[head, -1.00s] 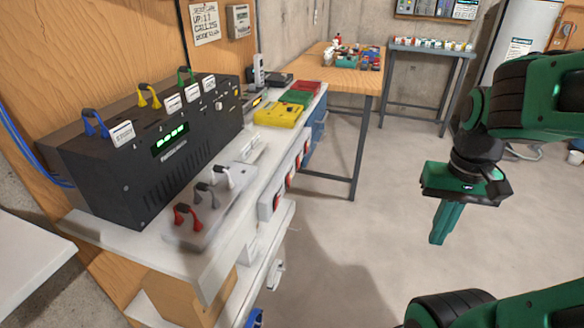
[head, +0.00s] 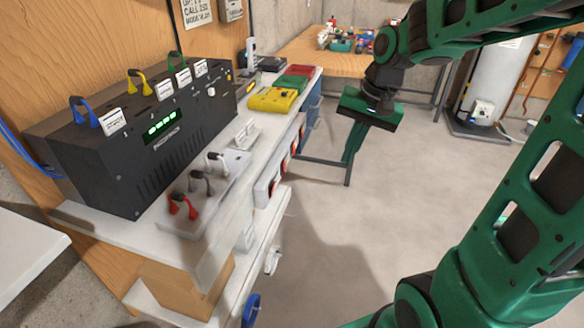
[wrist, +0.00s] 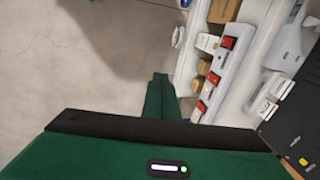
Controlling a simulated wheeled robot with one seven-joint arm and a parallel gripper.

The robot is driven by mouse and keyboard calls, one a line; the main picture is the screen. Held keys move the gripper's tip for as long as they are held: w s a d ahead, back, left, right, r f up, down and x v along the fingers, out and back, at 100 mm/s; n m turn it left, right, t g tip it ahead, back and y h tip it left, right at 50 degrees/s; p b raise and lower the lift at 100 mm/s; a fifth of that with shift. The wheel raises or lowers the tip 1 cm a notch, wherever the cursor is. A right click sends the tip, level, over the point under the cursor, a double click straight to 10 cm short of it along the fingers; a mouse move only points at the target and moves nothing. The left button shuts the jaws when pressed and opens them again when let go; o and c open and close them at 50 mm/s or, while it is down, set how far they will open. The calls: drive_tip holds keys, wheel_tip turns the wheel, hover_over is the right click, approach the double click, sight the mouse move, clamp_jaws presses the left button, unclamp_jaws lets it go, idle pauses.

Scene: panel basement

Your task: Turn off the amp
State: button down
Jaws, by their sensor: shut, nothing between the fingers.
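A black box that looks like the amp (head: 160,150) stands on the white bench at the left in the head view. A white strip with red switches (head: 273,187) runs along the bench's front edge; red switches also show in the wrist view (wrist: 213,78). Their settings are too small to tell. My gripper (head: 350,155) is shut and empty, pointing down over open floor, right of the bench and apart from it. Its fingers show in the wrist view (wrist: 158,95).
A plate with red, grey and white looped plugs (head: 200,195) lies before the black box. Yellow (head: 272,100), green and red boxes sit farther along the bench. A wooden table (head: 300,52) stands behind.

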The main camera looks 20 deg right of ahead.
sight(284, 167)
drive_tip(key=w+a+y, duration=0.1)
drive_tip(key=w+a, duration=0.3)
drive_tip(key=w, duration=0.2)
drive_tip(key=shift+a, duration=0.4)
drive_tip(key=shift+w, duration=0.1)
drive_tip(key=w+a+f, duration=0.4)
drive_tip(key=a+f, duration=0.1)
drive_tip(key=f, duration=0.5)
drive_tip(key=shift+a, duration=0.4)
